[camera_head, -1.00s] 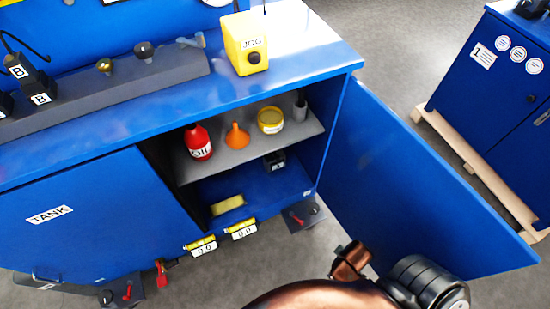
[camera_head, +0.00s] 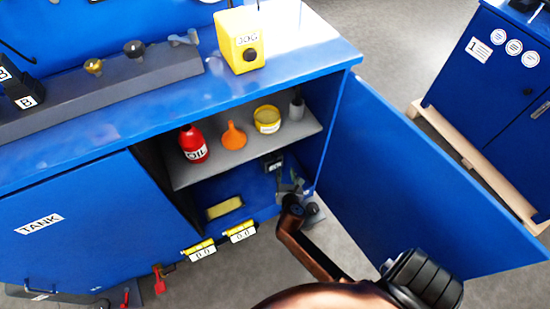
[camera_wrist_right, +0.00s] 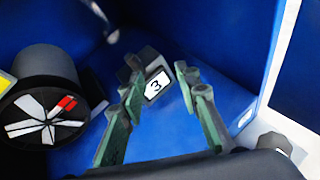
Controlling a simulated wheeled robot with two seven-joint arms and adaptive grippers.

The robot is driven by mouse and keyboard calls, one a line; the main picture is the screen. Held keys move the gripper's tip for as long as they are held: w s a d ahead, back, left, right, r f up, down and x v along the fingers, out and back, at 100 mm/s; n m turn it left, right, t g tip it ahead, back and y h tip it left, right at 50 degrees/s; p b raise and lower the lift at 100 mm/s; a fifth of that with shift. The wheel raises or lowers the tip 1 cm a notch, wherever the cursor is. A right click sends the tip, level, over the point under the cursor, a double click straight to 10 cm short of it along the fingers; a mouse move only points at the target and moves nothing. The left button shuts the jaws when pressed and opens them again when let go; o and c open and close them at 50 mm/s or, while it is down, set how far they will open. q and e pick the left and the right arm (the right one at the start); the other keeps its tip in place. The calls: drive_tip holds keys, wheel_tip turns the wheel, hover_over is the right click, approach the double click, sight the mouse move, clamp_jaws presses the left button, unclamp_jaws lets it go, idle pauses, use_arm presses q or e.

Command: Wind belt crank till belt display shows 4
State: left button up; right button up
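A small dark box with a white display reading 3 (camera_wrist_right: 157,86) sits in the blue cabinet's lower compartment. What seems to be the same box (camera_head: 273,164) shows in the head view, its reading too small to tell. My right gripper (camera_head: 291,187) reaches into the lower compartment's right end. In the wrist view the right gripper (camera_wrist_right: 157,74) has its two green fingers apart, with the display box seen between them and nothing gripped. A black wheel with pale spokes and one red mark (camera_wrist_right: 42,118) is left of the fingers. I cannot make out the crank for certain. My left gripper is out of view.
The open blue door (camera_head: 410,175) stands right of my right arm. The shelf (camera_head: 235,152) above holds a red oil bottle (camera_head: 193,145), an orange funnel (camera_head: 233,137) and a yellow tub (camera_head: 267,120). Two yellow-topped 0.0 displays (camera_head: 240,233) hang at the cabinet's lower front edge.

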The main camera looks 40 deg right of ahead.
sight(275, 159)
drive_tip(key=w+n, duration=0.1)
drive_tip(key=w, duration=0.1)
drive_tip(key=w+n+b, duration=0.1)
drive_tip(key=w+n+t, duration=0.1)
drive_tip(key=w, duration=0.1)
drive_tip(key=shift+w+a+f, duration=0.15)
drive_tip(key=shift+w+a, duration=0.1)
drive_tip(key=shift+w, duration=0.1)
drive_tip(key=b+x, duration=0.2)
drive_tip(key=x, duration=0.2)
drive_tip(key=shift+w+b, duration=0.15)
drive_tip(key=shift+b, duration=0.2)
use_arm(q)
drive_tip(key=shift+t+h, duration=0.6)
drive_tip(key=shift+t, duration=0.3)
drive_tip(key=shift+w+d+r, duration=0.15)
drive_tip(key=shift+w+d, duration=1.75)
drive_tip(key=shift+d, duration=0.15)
use_arm(e)
drive_tip(key=shift+w+d, duration=0.3)
drive_tip(key=shift+c, duration=0.4)
drive_tip(key=shift+f, duration=0.1)
clamp_jaws()
